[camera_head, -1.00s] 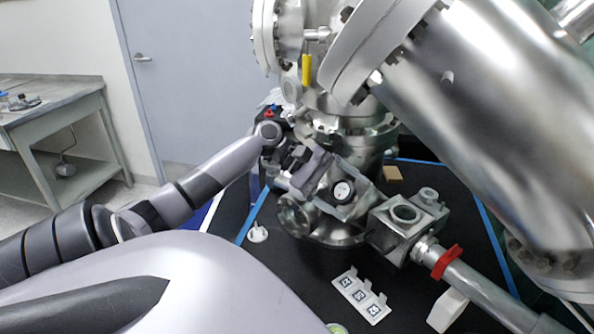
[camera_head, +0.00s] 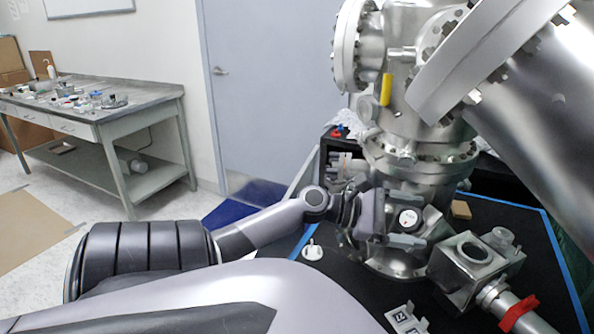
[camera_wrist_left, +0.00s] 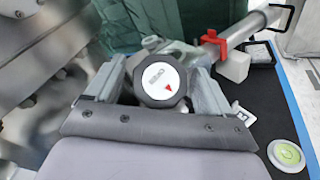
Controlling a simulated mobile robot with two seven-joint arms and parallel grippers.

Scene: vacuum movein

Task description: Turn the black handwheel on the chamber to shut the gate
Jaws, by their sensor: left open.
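The black handwheel (camera_wrist_left: 157,79) with a white face and a red arrow sits between the two fingers of my left gripper (camera_wrist_left: 153,88) in the left wrist view. The fingers stand on either side of it, open; I cannot tell whether they touch its rim. In the head view the handwheel's white face (camera_head: 408,218) shows on the steel chamber (camera_head: 420,70), with my left gripper (camera_head: 405,228) reaching it from the left. My right gripper is not in view.
A pipe with a red clamp (camera_head: 516,307) runs right of the handwheel. A bench with small items (camera_head: 95,110) stands at the left.

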